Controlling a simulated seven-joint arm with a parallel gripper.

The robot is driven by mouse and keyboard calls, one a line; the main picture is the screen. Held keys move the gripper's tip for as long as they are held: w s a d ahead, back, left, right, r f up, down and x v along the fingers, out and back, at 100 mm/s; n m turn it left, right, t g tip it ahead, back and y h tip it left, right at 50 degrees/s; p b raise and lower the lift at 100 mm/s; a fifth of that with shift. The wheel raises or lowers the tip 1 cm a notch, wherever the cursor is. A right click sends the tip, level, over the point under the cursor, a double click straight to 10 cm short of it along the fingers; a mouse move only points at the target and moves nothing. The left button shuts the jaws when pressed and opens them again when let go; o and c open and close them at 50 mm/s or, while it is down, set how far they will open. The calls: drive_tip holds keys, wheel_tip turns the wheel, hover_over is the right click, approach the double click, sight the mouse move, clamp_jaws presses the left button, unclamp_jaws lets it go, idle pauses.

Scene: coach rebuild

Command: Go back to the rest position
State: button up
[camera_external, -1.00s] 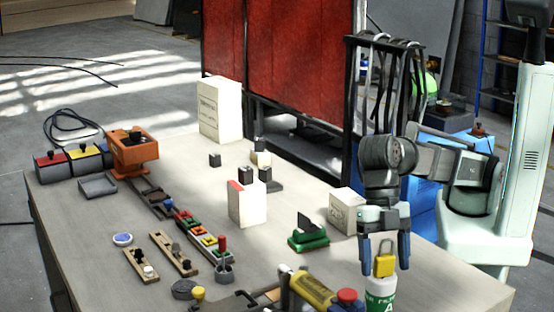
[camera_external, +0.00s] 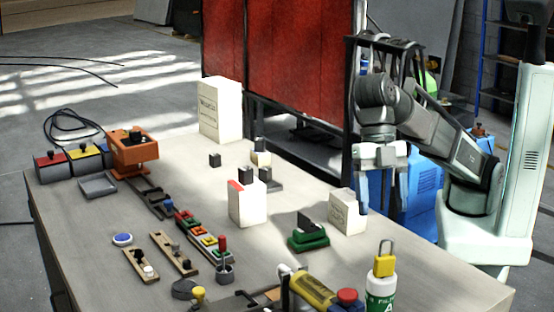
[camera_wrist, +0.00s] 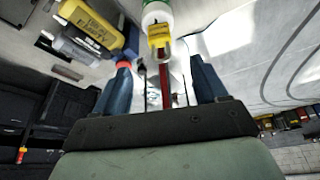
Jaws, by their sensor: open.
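My gripper (camera_external: 377,205) is raised above the right back part of the table, with its two blue fingers pointing down, apart and empty. In the wrist view my gripper (camera_wrist: 165,85) shows its two blue fingers spread wide. A yellow padlock (camera_external: 385,262) sits upright on top of a white and green bottle (camera_external: 380,292) at the table's front right, apart from my gripper and below it. The padlock also shows in the wrist view (camera_wrist: 159,36), beyond the fingertips, with the bottle (camera_wrist: 157,12) behind it.
A white box (camera_external: 347,212) stands close below my gripper. A green holder (camera_external: 308,237) and a yellow cylinder (camera_external: 312,291) lie nearby. A black rack with hanging cables (camera_external: 352,70) and a red screen (camera_external: 285,65) stand behind the table (camera_external: 440,290).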

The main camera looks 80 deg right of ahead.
drive_tip(key=shift+d+r, duration=0.15)
drive_tip(key=shift+r, duration=0.2)
drive_tip(key=shift+w, duration=0.1)
idle(0.3)
